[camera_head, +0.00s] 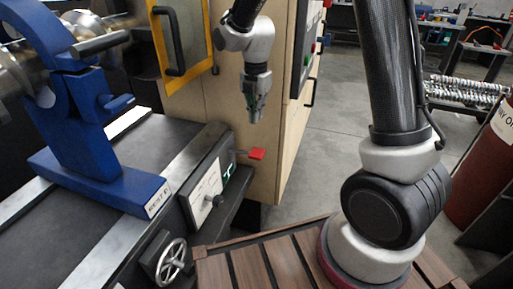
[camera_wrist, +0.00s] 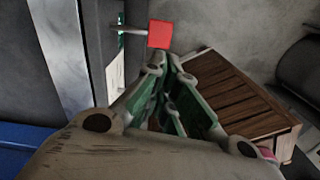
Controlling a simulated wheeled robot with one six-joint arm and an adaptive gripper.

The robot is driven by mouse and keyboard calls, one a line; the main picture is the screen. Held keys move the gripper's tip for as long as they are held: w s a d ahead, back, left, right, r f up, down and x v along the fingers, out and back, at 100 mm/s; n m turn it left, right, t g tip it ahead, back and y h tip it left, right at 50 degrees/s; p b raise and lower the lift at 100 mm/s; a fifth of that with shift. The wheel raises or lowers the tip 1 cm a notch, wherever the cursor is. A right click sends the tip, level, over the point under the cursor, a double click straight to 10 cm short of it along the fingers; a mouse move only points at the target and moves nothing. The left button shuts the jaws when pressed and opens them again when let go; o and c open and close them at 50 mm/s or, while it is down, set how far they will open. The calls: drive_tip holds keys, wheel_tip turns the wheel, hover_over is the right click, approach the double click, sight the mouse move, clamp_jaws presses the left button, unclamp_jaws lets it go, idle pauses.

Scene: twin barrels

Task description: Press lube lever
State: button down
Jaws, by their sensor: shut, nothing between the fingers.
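The lube lever has a red square end (camera_head: 257,154) on a thin metal rod that sticks out to the right from the side of the grey machine bed. In the wrist view the red lever end (camera_wrist: 160,34) lies just beyond my fingertips, near the top centre. My gripper (camera_head: 254,117) hangs pointing down above the lever, with a visible gap between them in the head view. The fingers look closed and empty; they also show in the wrist view (camera_wrist: 166,62). No contact with the lever is clear.
A light panel with a dial (camera_head: 207,192) and a handwheel (camera_head: 171,262) are on the bed's side. A blue rest (camera_head: 95,180) stands on the bed. A wooden cabinet (camera_head: 235,100) is close behind my gripper. A slatted wooden platform (camera_head: 262,262) lies below; grey floor is open to the right.

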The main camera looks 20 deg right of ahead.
sight(260, 156)
drive_tip(key=shift+n, duration=0.8)
drive_tip(key=shift+f, duration=0.1)
wheel_tip(260, 156, down, 14)
drive_tip(key=shift+r, duration=0.1)
drive_tip(key=shift+s+d+f, duration=0.15)
drive_tip(key=shift+f, duration=0.7)
drive_tip(key=shift+s+d+f, duration=0.15)
drive_tip(key=shift+d+f, duration=0.05)
drive_tip(key=shift+f, duration=0.7)
drive_tip(key=shift+s+d+f, duration=0.15)
drive_tip(key=shift+f, duration=0.7)
